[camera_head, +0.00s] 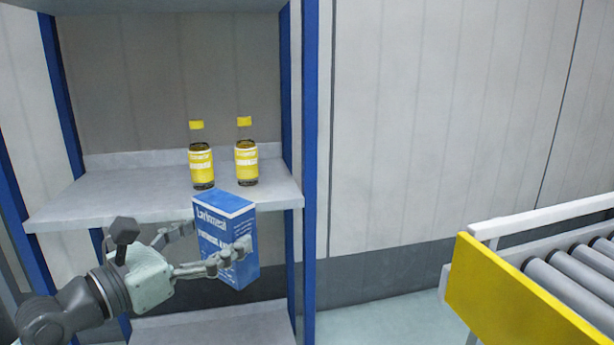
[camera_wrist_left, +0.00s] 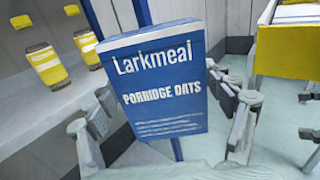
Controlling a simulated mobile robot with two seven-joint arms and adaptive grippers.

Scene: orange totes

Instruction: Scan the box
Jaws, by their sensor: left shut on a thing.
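A blue box (camera_head: 227,240) with white lettering is held in front of the shelf unit. In the left wrist view the box (camera_wrist_left: 160,85) reads "Larkmeal" and "Porridge Oats" and stands slightly tilted between the fingers. My left gripper (camera_head: 215,250) is shut on the box, one finger at each side. Its fingers also show in the left wrist view (camera_wrist_left: 165,125). No scanner shows in either view.
Two bottles with yellow caps and labels, one left (camera_head: 201,160) and one right (camera_head: 246,155), stand on the grey shelf (camera_head: 120,200). Blue posts (camera_head: 310,150) frame the shelf unit. A roller conveyor (camera_head: 570,285) with a yellow end panel (camera_head: 515,300) stands at the right. Floor between is clear.

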